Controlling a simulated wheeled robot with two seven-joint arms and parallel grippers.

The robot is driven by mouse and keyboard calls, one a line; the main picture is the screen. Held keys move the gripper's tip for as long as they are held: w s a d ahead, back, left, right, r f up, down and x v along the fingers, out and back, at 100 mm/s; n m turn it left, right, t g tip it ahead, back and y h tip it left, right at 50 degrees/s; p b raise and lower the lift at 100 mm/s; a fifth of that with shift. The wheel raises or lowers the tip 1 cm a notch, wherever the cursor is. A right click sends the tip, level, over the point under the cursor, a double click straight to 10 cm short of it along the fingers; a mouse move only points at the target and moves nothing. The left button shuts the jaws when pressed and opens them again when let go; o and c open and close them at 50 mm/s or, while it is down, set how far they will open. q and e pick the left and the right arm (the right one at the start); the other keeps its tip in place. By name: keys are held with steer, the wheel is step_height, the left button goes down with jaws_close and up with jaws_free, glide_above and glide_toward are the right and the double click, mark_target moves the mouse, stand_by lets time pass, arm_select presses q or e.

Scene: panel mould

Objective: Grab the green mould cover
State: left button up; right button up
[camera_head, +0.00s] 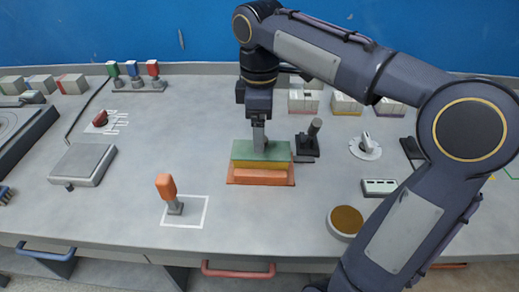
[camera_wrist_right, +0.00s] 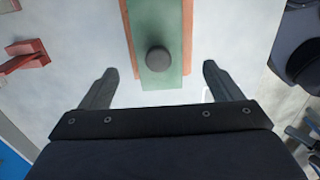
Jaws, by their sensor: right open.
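The green mould cover (camera_head: 246,151) lies on top of an orange and yellow mould base (camera_head: 260,178) at the middle of the table. In the right wrist view the green cover (camera_wrist_right: 153,22) carries a dark round knob (camera_wrist_right: 159,60). My right gripper (camera_head: 260,145) points down over the cover in the head view. In the right wrist view its two fingers (camera_wrist_right: 158,80) are spread wide, one on each side of the cover, with nothing between them touching. The head view does not clearly show the fingertip height. My left gripper is not in view.
An orange-handled tool (camera_head: 167,188) stands in a white outlined square in front left. A grey plate (camera_head: 84,164) lies at left. A black joystick-like device (camera_head: 309,140) stands close right of the mould. A round brown-topped container (camera_head: 346,221) is front right. Bare table lies left of the mould.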

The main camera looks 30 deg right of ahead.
steer(key=f, duration=0.2)
steer(key=f+b, duration=0.1)
steer(key=f, duration=0.2)
steer(key=shift+d, duration=0.2)
steer(key=shift+r, duration=0.1)
steer(key=c, duration=1.1)
